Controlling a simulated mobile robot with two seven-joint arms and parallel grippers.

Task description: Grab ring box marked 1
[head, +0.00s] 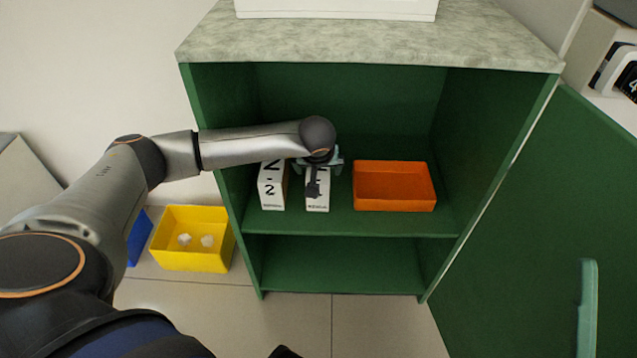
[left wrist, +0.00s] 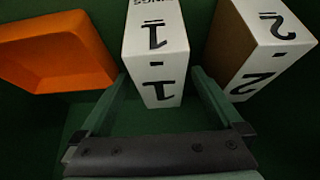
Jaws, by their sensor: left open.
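The white ring box marked 1 (head: 317,203) stands on the upper shelf of the green cabinet, partly hidden behind my left gripper (head: 320,166) in the head view. In the left wrist view the ring box marked 1 (left wrist: 157,48) shows its black 1 marks in the middle. My left gripper is open, with one finger to each side of this box's near end. Whether the fingers touch it I cannot tell. A white box marked 2 (head: 271,190) stands just left of it; it is at the right in the left wrist view (left wrist: 262,45). My right gripper is not in view.
An orange bin (head: 395,205) sits on the same shelf to the right. The cabinet's left wall (head: 215,130) is close to my left arm. The green door (head: 545,230) hangs open at right. A yellow bin (head: 192,262) with white pieces stands on the floor.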

